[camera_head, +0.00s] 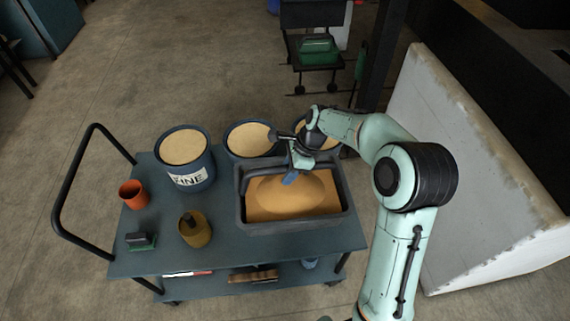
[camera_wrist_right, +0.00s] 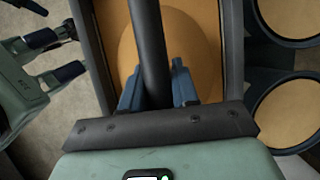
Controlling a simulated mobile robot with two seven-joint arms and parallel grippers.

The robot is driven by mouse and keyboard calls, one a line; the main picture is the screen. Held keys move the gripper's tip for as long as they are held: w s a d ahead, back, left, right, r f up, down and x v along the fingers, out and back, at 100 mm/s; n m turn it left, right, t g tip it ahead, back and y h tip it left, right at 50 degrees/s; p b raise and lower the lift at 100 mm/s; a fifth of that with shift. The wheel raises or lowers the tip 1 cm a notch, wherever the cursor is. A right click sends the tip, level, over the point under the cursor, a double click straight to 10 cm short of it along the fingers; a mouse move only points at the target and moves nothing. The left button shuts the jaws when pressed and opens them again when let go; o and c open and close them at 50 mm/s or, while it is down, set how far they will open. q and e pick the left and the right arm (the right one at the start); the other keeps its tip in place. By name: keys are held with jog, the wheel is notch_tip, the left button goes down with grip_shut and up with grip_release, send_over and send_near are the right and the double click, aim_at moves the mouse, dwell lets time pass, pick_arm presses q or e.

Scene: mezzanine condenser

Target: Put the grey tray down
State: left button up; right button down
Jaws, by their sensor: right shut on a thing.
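The grey tray (camera_head: 343,220) is a dark rectangular box with a raised bar handle (camera_head: 262,170) and a layer of tan, sand-like material inside. It is over the right part of the blue-grey cart top (camera_head: 150,255). I cannot tell whether it touches the top or hangs just above it. My right gripper (camera_head: 291,177) is shut on the tray's handle. In the right wrist view the handle (camera_wrist_right: 148,40) runs between the blue fingers (camera_wrist_right: 157,85), with the tray's wall (camera_wrist_right: 232,50) beyond.
Blue pails of tan material stand behind and left of the tray, one labelled FINE (camera_head: 188,180). An orange cup (camera_head: 133,194), an olive pot (camera_head: 194,229) and a green-and-black block (camera_head: 139,241) are on the cart's left. A pale slab wall (camera_head: 470,180) stands at right.

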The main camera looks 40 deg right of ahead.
aim_at(283, 204)
notch_tip(283, 204, down, 14)
jog(key=shift+w+r+b, duration=0.1)
jog(key=shift+w+b, duration=0.05)
jog(key=shift+b, duration=0.6)
pick_arm(q)
jog(key=shift+s+f, duration=0.65)
jog(key=shift+f, duration=0.35)
pick_arm(e)
jog(key=c, duration=1)
grip_release()
jog(key=shift+f, duration=0.25)
jog(key=shift+o, duration=0.8)
jog(key=shift+r, duration=0.1)
pick_arm(q)
jog(key=shift+w+r+p, duration=0.35)
jog(key=shift+r+p, duration=0.15)
jog(key=shift+r, duration=0.1)
pick_arm(e)
jog(key=v, duration=1.2)
